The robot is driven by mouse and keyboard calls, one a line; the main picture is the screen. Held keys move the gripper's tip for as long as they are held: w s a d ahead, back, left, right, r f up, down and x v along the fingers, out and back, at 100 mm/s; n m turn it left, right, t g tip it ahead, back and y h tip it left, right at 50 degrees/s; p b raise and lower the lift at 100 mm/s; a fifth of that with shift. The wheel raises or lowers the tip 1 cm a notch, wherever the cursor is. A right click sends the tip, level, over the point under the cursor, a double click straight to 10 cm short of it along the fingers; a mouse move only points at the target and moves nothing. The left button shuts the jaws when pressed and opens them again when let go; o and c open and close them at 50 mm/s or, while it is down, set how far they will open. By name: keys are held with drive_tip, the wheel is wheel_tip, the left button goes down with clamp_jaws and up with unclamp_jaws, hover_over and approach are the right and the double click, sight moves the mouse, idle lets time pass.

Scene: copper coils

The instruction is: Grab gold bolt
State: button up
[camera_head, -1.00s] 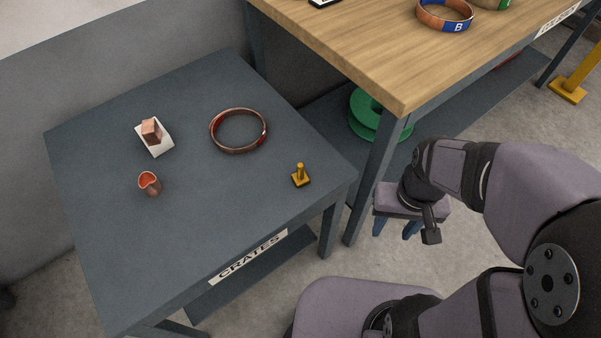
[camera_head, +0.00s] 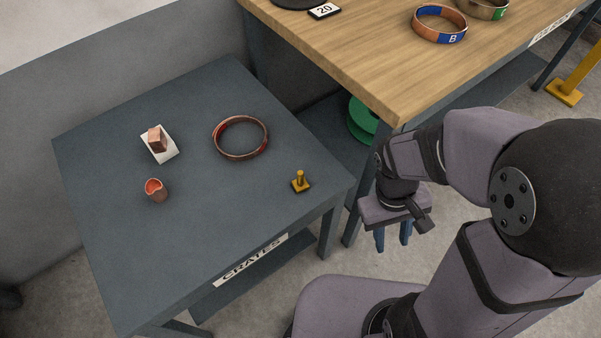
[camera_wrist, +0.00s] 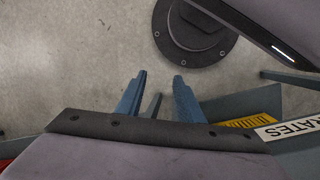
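The gold bolt (camera_head: 300,181) stands upright on a small dark base near the right front corner of the low grey table (camera_head: 215,215). My gripper (camera_head: 391,246) hangs off the table's right side, fingers pointing down, to the right of the bolt and apart from it. In the wrist view its two blue fingers (camera_wrist: 160,85) are spread with nothing held between them. The bolt does not show in the wrist view.
On the low table are a copper ring (camera_head: 240,155), a small copper cup (camera_head: 156,191) and a copper block (camera_head: 157,138) on a white piece. A higher wooden table (camera_head: 350,55) stands behind my arm. A green spool (camera_head: 362,118) sits beneath it.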

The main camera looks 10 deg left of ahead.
wheel_tip(320, 180, up, 6)
drive_tip(key=w+n+t+h+p, duration=0.1)
drive_tip(key=w+n+h+p, duration=0.1)
drive_tip(key=n+h+p, duration=0.5)
wheel_tip(320, 180, up, 5)
drive_tip(key=n+t+y+p, duration=0.7)
drive_tip(key=n+t+p, duration=0.7)
drive_tip(key=n, duration=0.9)
hover_over(300, 180)
drive_tip(key=s, duration=0.1)
drive_tip(key=f+b, duration=0.3)
drive_tip(key=s+f+b, duration=0.1)
drive_tip(key=f, duration=0.1)
drive_tip(key=shift+s+a+f+b, duration=0.1)
drive_tip(key=shift+a+f+b, duration=0.1)
drive_tip(key=shift+a+b, duration=0.1)
drive_tip(key=shift+s+f, duration=0.2)
drive_tip(key=shift+r+p+x, duration=0.15)
drive_tip(key=shift+p+x, duration=0.1)
drive_tip(key=shift+x, duration=1.6)
drive_tip(key=shift+r+p+x, duration=0.15)
drive_tip(key=shift+p+x, duration=0.05)
drive_tip(key=shift+x, duration=1.65)
drive_tip(key=shift+w, duration=0.1)
clamp_jaws()
